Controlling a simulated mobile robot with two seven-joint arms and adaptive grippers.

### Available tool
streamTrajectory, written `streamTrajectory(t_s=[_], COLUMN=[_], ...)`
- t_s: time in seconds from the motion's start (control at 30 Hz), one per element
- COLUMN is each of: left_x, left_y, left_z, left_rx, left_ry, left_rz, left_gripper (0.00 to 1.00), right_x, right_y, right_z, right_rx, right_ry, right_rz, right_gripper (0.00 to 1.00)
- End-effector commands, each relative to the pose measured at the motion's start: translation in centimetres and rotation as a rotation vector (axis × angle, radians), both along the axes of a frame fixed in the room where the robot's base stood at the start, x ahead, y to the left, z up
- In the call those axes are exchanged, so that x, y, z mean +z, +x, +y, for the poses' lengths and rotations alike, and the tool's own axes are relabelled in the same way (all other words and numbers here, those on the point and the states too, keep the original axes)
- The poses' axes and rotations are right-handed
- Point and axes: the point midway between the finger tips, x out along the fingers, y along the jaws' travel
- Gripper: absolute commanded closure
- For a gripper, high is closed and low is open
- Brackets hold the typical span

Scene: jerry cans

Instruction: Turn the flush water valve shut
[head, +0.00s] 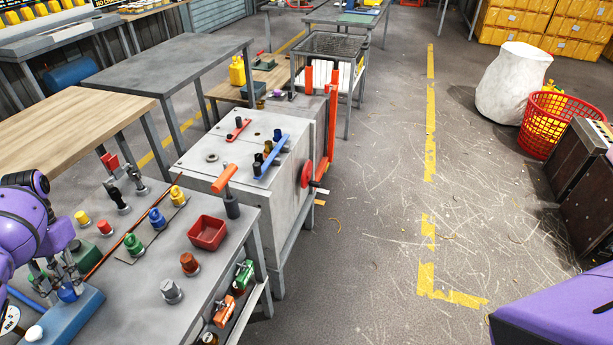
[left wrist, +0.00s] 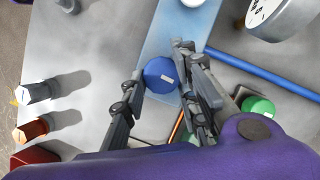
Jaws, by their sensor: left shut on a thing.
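A round blue knob with a small pale label (left wrist: 161,74) stands on a blue base plate (left wrist: 180,28). It looks like the flush water valve, but the label is too small to read. In the head view the knob (head: 69,293) is partly hidden by my fingers at the lower left, on the blue base (head: 72,318). My left gripper (left wrist: 163,88) has one finger on each side of the knob and is shut on it; it also shows in the head view (head: 58,283). My right gripper is not in view.
A white knob (head: 34,333) shares the blue base. A gauge (left wrist: 283,14), a blue pipe (left wrist: 268,75) and a green knob (left wrist: 258,107) are close by. Several coloured valves and a red tray (head: 207,233) stand further right on the grey bench.

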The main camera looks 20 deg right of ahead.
Motion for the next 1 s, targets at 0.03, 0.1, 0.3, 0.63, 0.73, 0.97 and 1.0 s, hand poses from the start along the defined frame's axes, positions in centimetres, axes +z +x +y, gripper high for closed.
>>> streamTrajectory(t_s=[0.03,0.1,0.3,0.63,0.73,0.97,1.0], left_x=[-0.95,-0.94,-0.89,-0.82,-0.81,-0.78,-0.72], left_y=[-0.61,-0.61,-0.57,-0.53,-0.53,-0.48,-0.43], left_z=[-0.62,-0.58,-0.53,-0.5,-0.5,-0.49,-0.47], left_rx=[0.025,0.056,0.115,0.136,0.136,0.136,0.135], left_ry=[-0.015,-0.014,-0.013,-0.012,-0.012,-0.012,-0.011], left_rz=[0.022,0.022,0.022,0.021,0.021,0.019,0.018], left_gripper=[0.98,0.98,0.98,0.98,0.98,0.59,0.59], right_x=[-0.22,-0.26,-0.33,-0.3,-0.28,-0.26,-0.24], right_y=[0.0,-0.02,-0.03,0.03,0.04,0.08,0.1], right_z=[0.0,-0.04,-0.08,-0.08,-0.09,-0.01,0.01], right_rx=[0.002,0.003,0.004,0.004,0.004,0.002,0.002], right_ry=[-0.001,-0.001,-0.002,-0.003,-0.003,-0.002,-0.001], right_rz=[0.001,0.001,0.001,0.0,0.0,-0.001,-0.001], right_gripper=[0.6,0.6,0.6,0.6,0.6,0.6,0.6])
